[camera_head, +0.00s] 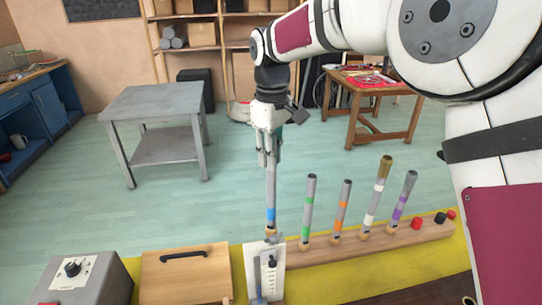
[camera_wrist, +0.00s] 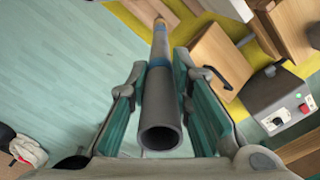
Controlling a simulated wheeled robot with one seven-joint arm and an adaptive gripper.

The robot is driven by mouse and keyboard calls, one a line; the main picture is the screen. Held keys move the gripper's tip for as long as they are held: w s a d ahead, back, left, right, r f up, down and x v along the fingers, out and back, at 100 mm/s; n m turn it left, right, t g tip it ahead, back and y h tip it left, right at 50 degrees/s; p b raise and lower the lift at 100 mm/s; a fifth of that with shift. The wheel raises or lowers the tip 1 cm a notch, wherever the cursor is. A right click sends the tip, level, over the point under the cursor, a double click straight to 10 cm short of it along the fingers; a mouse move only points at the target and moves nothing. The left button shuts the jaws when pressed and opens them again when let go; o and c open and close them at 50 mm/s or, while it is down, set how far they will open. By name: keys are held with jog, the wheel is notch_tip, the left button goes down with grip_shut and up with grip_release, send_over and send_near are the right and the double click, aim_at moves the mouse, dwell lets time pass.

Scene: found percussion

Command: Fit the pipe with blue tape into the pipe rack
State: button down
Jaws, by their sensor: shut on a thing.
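My gripper (camera_head: 268,155) is shut on a grey pipe with a blue tape band (camera_head: 270,213) and holds it upright at its upper part. In the wrist view the pipe (camera_wrist: 160,115) runs between the fingers (camera_wrist: 158,100), its hollow top end facing the camera. The pipe rack (camera_head: 320,246) is a long wooden bar. A tan tip shows at the pipe's lower end, at the rack's left end; I cannot tell whether the pipe is seated. Pipes with green (camera_head: 308,205), orange (camera_head: 342,208), white (camera_head: 374,195) and purple tape (camera_head: 402,200) stand along the rack.
A light plate with a black knob (camera_head: 270,265) stands before the rack's left end. A wooden board with a black handle (camera_head: 185,275) and a grey control box (camera_head: 80,280) lie left. Red and black knobs (camera_head: 416,223) sit at the rack's right end.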

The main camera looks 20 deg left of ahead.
jog(key=shift+f+b, duration=0.6)
jog(key=shift+f, duration=2.3)
jog(key=shift+f+b, duration=0.7)
jog(key=shift+f, duration=1.05)
jog(key=c, duration=1.4)
grip_release()
jog(key=shift+o, duration=0.2)
notch_tip(320, 180, up, 12)
send_over(272, 186)
jog(key=w, duration=0.1)
jog(key=shift+a, duration=0.15)
